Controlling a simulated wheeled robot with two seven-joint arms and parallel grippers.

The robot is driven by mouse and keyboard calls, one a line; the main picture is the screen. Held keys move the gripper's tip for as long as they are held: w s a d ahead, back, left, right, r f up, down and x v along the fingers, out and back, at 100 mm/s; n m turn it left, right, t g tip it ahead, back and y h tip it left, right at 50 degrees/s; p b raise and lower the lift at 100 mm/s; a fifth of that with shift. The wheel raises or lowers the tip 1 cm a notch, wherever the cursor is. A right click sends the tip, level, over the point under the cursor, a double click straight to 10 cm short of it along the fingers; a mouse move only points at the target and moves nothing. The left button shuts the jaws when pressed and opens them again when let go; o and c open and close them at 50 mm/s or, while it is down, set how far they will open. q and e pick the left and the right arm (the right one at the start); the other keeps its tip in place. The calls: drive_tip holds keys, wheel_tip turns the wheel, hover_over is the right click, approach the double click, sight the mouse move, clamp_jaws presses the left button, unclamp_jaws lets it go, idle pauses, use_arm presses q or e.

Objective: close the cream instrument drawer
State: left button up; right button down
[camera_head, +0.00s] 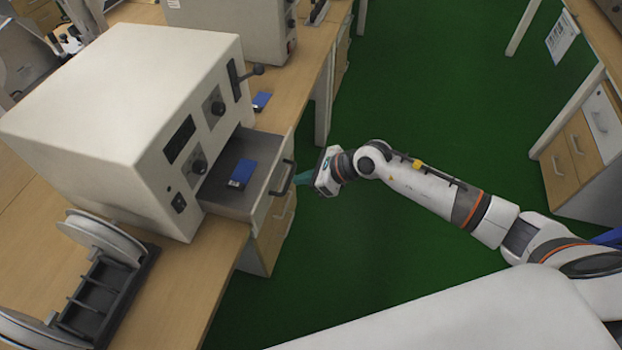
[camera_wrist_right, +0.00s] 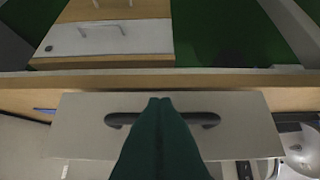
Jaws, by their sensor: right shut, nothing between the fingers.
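The cream instrument (camera_head: 130,100) stands on a wooden bench, and its drawer (camera_head: 232,205) is pulled out from the front. A blue object (camera_head: 242,173) lies inside the drawer. The drawer front has a dark bar handle (camera_head: 283,178), which also shows in the right wrist view (camera_wrist_right: 205,119). My right gripper (camera_head: 298,179) is at the drawer front, its teal fingers shut and empty. In the right wrist view the fingertips (camera_wrist_right: 160,102) overlap the middle of the handle; I cannot tell whether they touch it. My left gripper is not in view.
A spool rack (camera_head: 105,285) stands on the bench in front of the instrument. A second cream device (camera_head: 235,25) and a small blue item (camera_head: 262,100) are farther back. Green floor (camera_head: 400,90) is open right of the bench. Another cabinet (camera_head: 580,150) stands at the right edge.

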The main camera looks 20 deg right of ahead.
sight(252, 177)
drive_tip(key=w+a+b, duration=0.1)
drive_tip(key=w+a, duration=0.1)
drive_tip(key=a, duration=0.1)
drive_tip(key=w+a+b, duration=0.1)
drive_tip(key=w+a, duration=0.1)
drive_tip(key=a, duration=0.2)
drive_tip(key=w+a+b, duration=0.1)
drive_tip(key=w+a, duration=0.2)
drive_tip(key=shift+a+f, duration=0.1)
drive_tip(key=shift+a, duration=0.2)
drive_tip(key=shift+w+a, duration=0.35)
drive_tip(key=shift+a, duration=0.05)
drive_tip(key=shift+r, duration=0.2)
drive_tip(key=shift+r, duration=0.1)
